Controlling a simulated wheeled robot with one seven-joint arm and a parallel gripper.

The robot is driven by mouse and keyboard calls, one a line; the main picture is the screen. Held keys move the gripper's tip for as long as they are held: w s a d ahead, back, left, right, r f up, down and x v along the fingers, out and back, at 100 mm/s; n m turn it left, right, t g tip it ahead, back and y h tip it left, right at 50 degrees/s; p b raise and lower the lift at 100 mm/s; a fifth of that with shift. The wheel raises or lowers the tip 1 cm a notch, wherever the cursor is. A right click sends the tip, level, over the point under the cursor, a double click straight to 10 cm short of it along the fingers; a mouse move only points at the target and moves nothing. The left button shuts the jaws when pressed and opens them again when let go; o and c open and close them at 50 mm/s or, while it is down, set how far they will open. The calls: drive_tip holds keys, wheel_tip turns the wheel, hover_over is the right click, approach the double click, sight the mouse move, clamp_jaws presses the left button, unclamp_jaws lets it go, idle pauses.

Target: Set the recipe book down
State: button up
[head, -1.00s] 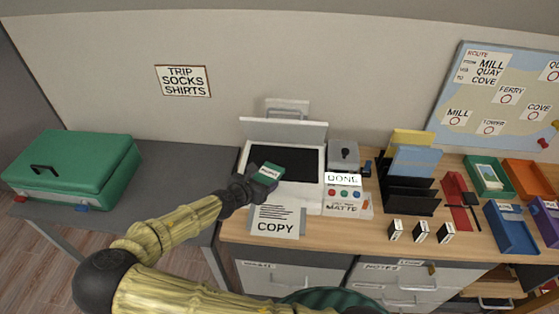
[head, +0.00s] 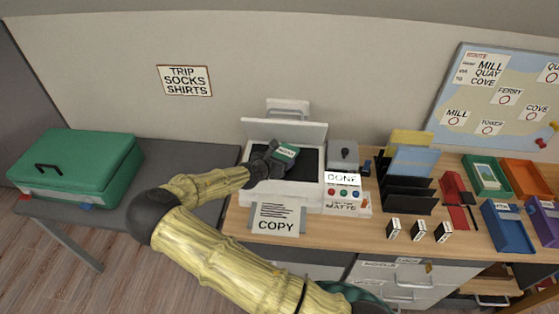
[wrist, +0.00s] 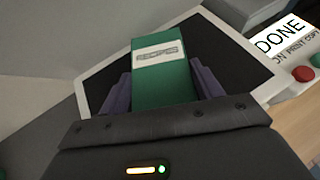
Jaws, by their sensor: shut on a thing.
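The recipe book (head: 286,152) is a small green book with a white label. My gripper (head: 276,156) is shut on it, and it is over the dark glass of the copier (head: 303,164), whose lid stands open. In the wrist view the green book (wrist: 162,80) sits between the two purple fingers of my gripper (wrist: 160,90), with the dark glass (wrist: 115,80) behind it. I cannot tell whether the book touches the glass. The copier's panel (head: 343,192) has a display reading DONE and coloured buttons.
A sheet marked COPY (head: 277,217) lies at the copier's front. A grey box (head: 343,154) and a black file rack (head: 405,195) stand to its right. A green suitcase (head: 75,160) is at far left. The grey table (head: 185,165) between has bare room.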

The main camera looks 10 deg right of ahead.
drive_tip(key=shift+w+f, duration=0.15)
drive_tip(key=shift+f, duration=0.6)
drive_tip(key=shift+d, duration=0.1)
drive_tip(key=shift+f, duration=0.15)
drive_tip(key=o, duration=1.1)
